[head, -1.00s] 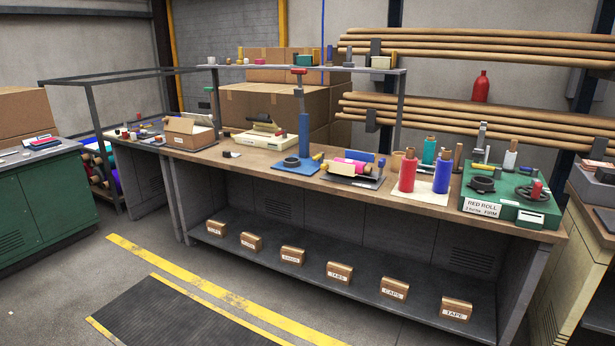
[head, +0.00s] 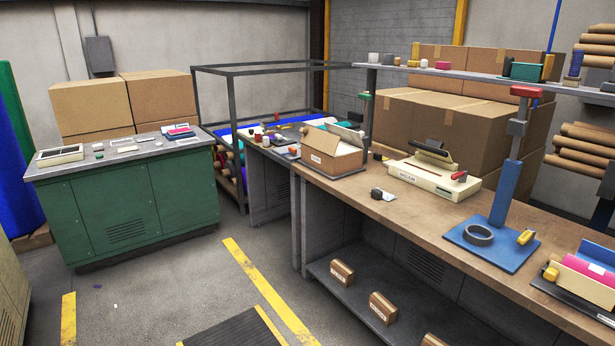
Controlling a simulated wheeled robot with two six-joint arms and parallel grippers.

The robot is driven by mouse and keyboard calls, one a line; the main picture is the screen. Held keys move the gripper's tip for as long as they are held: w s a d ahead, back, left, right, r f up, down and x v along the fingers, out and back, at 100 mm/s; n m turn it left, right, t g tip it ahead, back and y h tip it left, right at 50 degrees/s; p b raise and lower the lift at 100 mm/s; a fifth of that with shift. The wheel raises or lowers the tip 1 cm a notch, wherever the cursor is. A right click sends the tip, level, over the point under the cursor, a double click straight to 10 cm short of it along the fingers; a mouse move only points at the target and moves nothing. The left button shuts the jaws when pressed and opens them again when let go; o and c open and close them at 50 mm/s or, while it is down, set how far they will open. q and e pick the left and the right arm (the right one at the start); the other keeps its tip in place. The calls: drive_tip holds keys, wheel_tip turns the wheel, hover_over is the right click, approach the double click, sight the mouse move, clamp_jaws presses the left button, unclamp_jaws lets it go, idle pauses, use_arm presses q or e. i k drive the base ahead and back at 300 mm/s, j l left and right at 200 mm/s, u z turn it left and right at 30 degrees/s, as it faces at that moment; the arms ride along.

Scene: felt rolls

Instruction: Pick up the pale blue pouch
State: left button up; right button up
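I cannot make out a pale blue pouch for certain in the head view. Small flat items lie on the green cabinet (head: 140,215), among them a pink and blue stack (head: 180,132) and several pale pieces too small to tell apart. Neither of my grippers is in view.
A long wooden workbench (head: 400,212) runs along the right, with an open cardboard box (head: 333,152), a cream machine (head: 433,178) and a blue stand (head: 490,240). Small cartons sit on its lower shelf. Open floor (head: 170,280) with yellow lines lies between cabinet and bench.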

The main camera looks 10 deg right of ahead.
sight(375, 193)
drive_tip(key=i+z, duration=0.1)
drive_tip(key=i, duration=0.35)
drive_tip(key=i+j+z, duration=0.1)
drive_tip(key=i, duration=0.35)
drive_tip(key=i+j+z, duration=0.1)
drive_tip(key=i+j, duration=0.15)
drive_tip(key=i, duration=0.25)
drive_tip(key=i+j+z, duration=0.1)
drive_tip(key=i, duration=0.35)
